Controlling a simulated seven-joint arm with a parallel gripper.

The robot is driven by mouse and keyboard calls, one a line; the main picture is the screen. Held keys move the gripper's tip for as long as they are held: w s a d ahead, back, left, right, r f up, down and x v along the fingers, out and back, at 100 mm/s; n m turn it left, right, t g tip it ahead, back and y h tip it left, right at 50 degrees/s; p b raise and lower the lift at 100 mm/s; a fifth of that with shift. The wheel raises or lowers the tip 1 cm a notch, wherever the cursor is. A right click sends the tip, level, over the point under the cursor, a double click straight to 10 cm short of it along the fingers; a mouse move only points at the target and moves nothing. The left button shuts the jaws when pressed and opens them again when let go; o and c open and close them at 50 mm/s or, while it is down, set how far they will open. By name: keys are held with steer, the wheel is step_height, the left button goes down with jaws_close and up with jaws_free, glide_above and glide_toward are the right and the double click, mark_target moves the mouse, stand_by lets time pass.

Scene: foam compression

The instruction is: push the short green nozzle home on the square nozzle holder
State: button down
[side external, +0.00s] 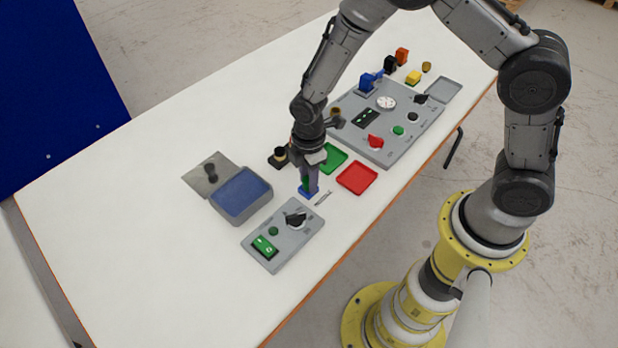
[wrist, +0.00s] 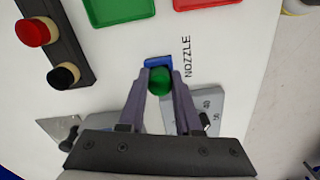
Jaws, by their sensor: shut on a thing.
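The short green nozzle (wrist: 160,82) is between the fingertips of my gripper (wrist: 161,86) in the wrist view, and my gripper is shut on it. The blue square nozzle holder (wrist: 158,61) lies on the table right at the fingertips, beside the printed word NOZZLE. In the side external view the holder (side external: 307,192) shows at the foot of my gripper (side external: 309,181), with a bit of the green nozzle (side external: 305,183) above it. The nozzle appears to stand over the holder. I cannot tell how deep it sits, as the fingers hide the joint.
A grey control box (side external: 283,237) with a green switch and black knob is close in front. A blue-topped open box (side external: 241,195) stands left. Green (side external: 333,158) and red (side external: 357,178) trays lie behind and right. A black stand (wrist: 52,48) with red and black caps is nearby.

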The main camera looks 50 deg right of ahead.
steer(key=shift+s+f, duration=0.1)
steer(key=shift+f, duration=0.4)
steer(key=c, duration=0.5)
jaws_free()
steer(key=d+r+m+t, duration=0.1)
steer(key=d+r+t, duration=0.15)
steer(key=r, duration=2.15)
steer(key=s+d+r+m+t, duration=0.25)
steer(key=s+r+m, duration=0.2)
steer(key=s, duration=0.25)
steer(key=s+d+r+m+t, duration=0.1)
steer(key=s+d+r+m, duration=0.25)
steer(key=s+r, duration=0.2)
steer(key=s+f+m, duration=0.1)
steer(key=s+m, duration=0.1)
steer(key=s+f+m, duration=0.1)
steer(key=s+m, duration=0.1)
steer(key=s, duration=0.1)
steer(key=s+d+f+m, duration=0.1)
steer(key=s+m, duration=0.1)
steer(key=shift+s+f, duration=0.2)
steer(key=shift+f, duration=0.15)
